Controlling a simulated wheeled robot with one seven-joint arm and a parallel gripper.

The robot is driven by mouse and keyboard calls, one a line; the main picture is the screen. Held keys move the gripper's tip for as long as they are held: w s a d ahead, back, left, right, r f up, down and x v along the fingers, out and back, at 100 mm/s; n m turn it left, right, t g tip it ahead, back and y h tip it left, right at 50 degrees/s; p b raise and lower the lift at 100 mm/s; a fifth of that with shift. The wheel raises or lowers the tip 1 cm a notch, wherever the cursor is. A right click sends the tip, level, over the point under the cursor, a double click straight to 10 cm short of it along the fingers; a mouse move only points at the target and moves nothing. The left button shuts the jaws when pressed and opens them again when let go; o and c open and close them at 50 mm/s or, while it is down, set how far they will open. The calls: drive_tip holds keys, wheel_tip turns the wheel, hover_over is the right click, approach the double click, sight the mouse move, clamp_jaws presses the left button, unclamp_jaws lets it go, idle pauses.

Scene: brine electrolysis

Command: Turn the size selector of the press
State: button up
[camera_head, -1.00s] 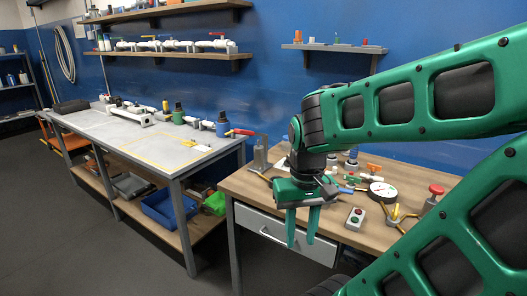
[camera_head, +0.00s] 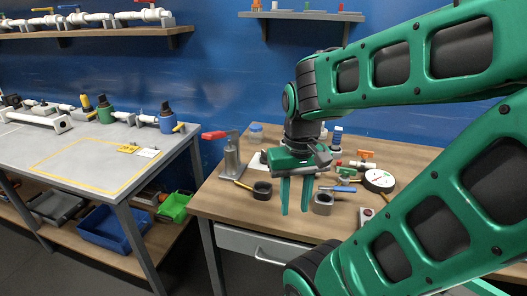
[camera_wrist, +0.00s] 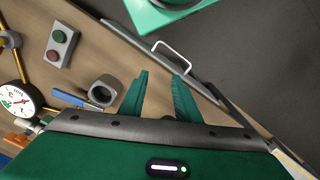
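A grey upright device with a red lever (camera_head: 231,158) stands at the left of the wooden bench (camera_head: 225,197); it may be the press, but I cannot tell for sure. No size selector can be made out on it. My gripper (camera_head: 295,205) is open and empty, fingers pointing down, to the right of this device and above the bench's front part. In the wrist view the two green fingers of my gripper (camera_wrist: 161,85) are apart with nothing between them. The red-lever device does not show in the wrist view.
A black ring (camera_head: 262,190), a grey ring (camera_head: 323,204), a blue-handled tool (camera_head: 340,189) and a round gauge (camera_head: 379,180) lie on the bench. A button box (camera_wrist: 61,45) is near its edge. A drawer handle (camera_wrist: 171,56) juts out in front. A grey table (camera_head: 60,150) stands left.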

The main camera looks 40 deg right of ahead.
drive_tip(key=w+d+r+n, duration=0.2)
drive_tip(key=w+d, duration=0.7)
drive_tip(key=w, duration=0.5)
drive_tip(key=w+d+r+n, duration=0.25)
drive_tip(key=w+d, duration=0.65)
drive_tip(key=w, duration=0.5)
drive_tip(key=shift+m, duration=0.45)
drive_tip(key=f, duration=1)
drive_tip(key=shift+w+a+f, duration=0.1)
drive_tip(key=shift+a+f, duration=0.05)
drive_tip(key=shift+a, duration=0.1)
